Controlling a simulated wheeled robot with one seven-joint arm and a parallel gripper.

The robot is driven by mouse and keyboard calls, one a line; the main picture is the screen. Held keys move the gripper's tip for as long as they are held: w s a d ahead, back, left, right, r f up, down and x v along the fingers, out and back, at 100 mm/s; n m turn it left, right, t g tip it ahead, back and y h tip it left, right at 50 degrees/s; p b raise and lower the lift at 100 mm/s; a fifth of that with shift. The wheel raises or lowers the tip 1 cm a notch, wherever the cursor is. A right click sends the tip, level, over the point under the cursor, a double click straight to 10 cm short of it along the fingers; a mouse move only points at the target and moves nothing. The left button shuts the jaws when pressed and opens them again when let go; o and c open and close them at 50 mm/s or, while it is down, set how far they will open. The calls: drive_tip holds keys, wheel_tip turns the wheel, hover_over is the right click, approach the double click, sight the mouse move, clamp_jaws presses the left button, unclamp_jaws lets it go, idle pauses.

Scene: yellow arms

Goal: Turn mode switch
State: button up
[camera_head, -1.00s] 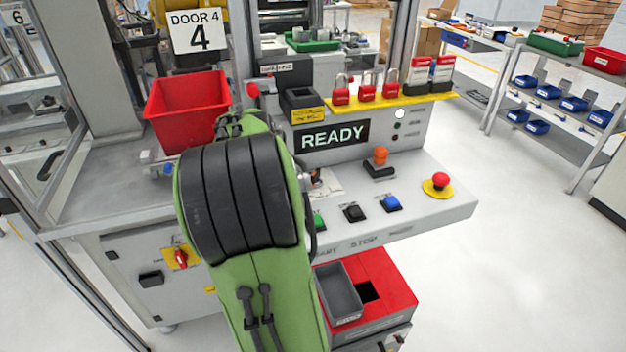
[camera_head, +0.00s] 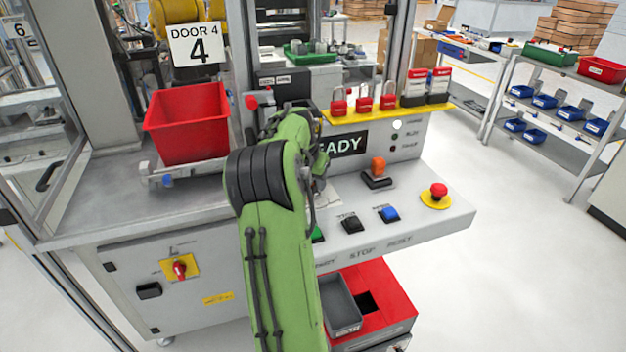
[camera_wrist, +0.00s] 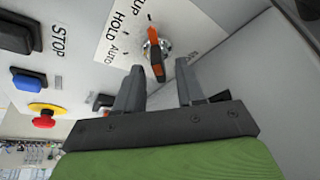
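The mode switch (camera_wrist: 154,52) is an orange and black handle on a round metal base in the wrist view. It sits on a white label plate (camera_wrist: 112,30) with the words HOLD and AUTO and part of another word ending in UP. The handle's long axis runs nearly up and down in that view. My gripper (camera_wrist: 160,67) is open, one finger on each side of the handle's lower end. I cannot tell whether either finger touches it. In the head view my green arm hides the gripper and the switch.
The panel holds a green button (camera_head: 318,235), a black button (camera_head: 350,222), a blue button (camera_head: 388,214), a red emergency stop (camera_head: 438,191) and an orange-topped device (camera_head: 377,168). A red bin (camera_head: 188,125) stands left of the arm.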

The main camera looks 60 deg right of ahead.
clamp_jaws()
drive_tip(key=shift+n, duration=0.4)
drive_tip(key=n+t, duration=0.1)
drive_tip(key=n, duration=0.1)
drive_tip(key=n+p, duration=0.1)
drive_tip(key=shift+s+n+t, duration=0.2)
drive_tip(key=shift+n+t, duration=0.2)
drive_tip(key=n+t+y+p, duration=0.1)
drive_tip(key=n+p, duration=0.1)
drive_tip(key=n, duration=0.2)
drive_tip(key=shift+d+r, duration=0.1)
drive_tip(key=n+y+p, duration=0.1)
drive_tip(key=n+p, duration=0.1)
drive_tip(key=n, duration=0.1)
drive_tip(key=n+t+y+p, duration=0.1)
drive_tip(key=n+p, duration=0.1)
drive_tip(key=p, duration=0.1)
drive_tip(key=shift+s+n, duration=0.1)
drive_tip(key=shift+n, duration=0.3)
drive_tip(key=n+y+p, duration=0.1)
drive_tip(key=n+p, duration=0.2)
drive_tip(key=shift+d+t, duration=0.15)
drive_tip(key=shift+t, duration=0.15)
drive_tip(key=shift+n, duration=0.4)
